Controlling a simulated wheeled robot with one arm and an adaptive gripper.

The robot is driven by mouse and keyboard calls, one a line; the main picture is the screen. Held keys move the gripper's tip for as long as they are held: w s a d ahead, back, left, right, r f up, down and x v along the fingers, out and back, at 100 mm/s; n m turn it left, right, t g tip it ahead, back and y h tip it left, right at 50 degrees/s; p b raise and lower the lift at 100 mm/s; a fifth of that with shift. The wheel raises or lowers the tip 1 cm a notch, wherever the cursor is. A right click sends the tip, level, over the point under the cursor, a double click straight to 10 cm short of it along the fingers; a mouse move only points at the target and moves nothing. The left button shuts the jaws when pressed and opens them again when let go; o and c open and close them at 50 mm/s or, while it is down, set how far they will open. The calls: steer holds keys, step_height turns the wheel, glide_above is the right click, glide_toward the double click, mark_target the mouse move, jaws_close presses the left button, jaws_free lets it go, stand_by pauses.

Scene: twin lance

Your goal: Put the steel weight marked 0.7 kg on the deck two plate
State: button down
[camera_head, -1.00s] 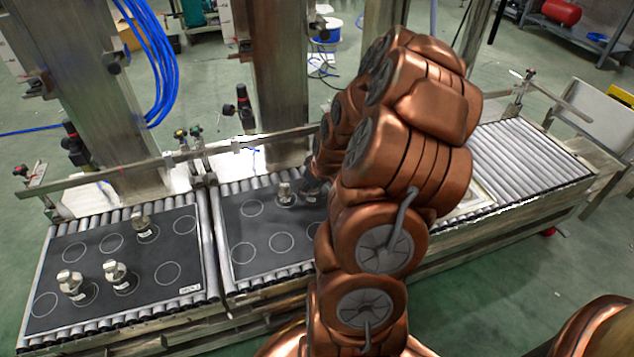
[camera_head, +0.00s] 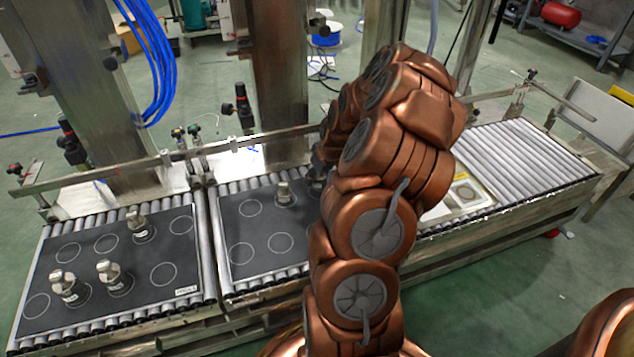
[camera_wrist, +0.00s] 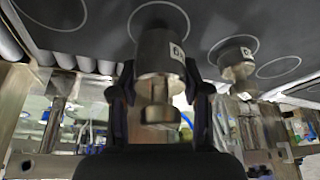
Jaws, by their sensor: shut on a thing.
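My gripper (camera_wrist: 160,85) is shut on a steel weight (camera_wrist: 160,55) in the wrist view, with a finger on each side. The weight's label is turned partly away and I cannot read its full mark. A ring on the dark plate shows just beyond its base; I cannot tell if it touches the plate. A second steel weight (camera_wrist: 237,70) stands beside it on another ring, and it also shows in the head view (camera_head: 284,193) on the middle dark plate (camera_head: 262,262). In the head view my arm hides most of my gripper and the held weight.
The left dark plate (camera_head: 140,302) carries three steel weights, including one at its back (camera_head: 136,222). A pale framed panel (camera_head: 468,197) lies right of my arm. Bare rollers (camera_head: 525,155) fill the right end. A metal rail (camera_head: 110,173) and posts stand behind the plates.

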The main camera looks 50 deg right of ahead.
step_height(320, 180, down, 2)
steer(key=shift+b, duration=0.3)
steer(key=shift+r, duration=0.1)
steer(key=c, duration=0.5)
jaws_free()
steer(key=shift+c, duration=0.2)
